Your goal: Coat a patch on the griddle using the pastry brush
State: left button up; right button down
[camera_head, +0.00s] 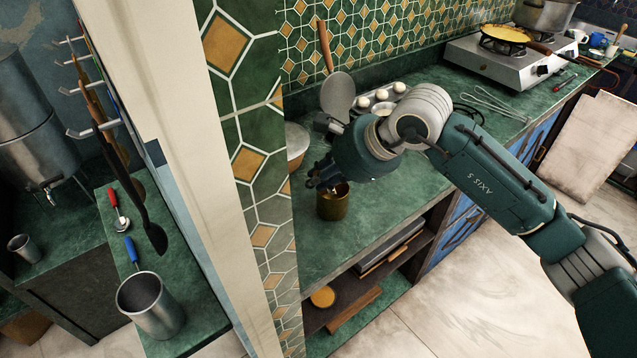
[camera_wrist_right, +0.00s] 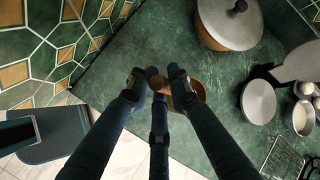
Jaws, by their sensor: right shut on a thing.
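My right gripper (camera_head: 322,180) is shut at the rim of a brass-coloured cup (camera_head: 333,206) on the green counter. The held thing is mostly hidden by the fingers; it appears to be the pastry brush, but I cannot make out its bristles. In the right wrist view the fingertips (camera_wrist_right: 158,80) come together beside and partly over the cup (camera_wrist_right: 196,91). A dark round pan (camera_head: 497,44) with a yellow surface and wooden handle sits on the gas hotplate (camera_head: 480,60) at the back right; it seems to be the griddle. My left gripper is not in view.
A lidded pot (camera_wrist_right: 230,25) stands near the cup. A wooden-handled grey disc (camera_head: 337,92), a tray of eggs (camera_head: 366,100) and a whisk (camera_head: 497,105) are along the counter. A tiled wall end (camera_head: 250,165) stands left of the gripper. The counter's front is mostly clear.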

aim_at(318, 171)
jog(key=shift+r+p, duration=0.5)
jog(key=shift+r, duration=1.3)
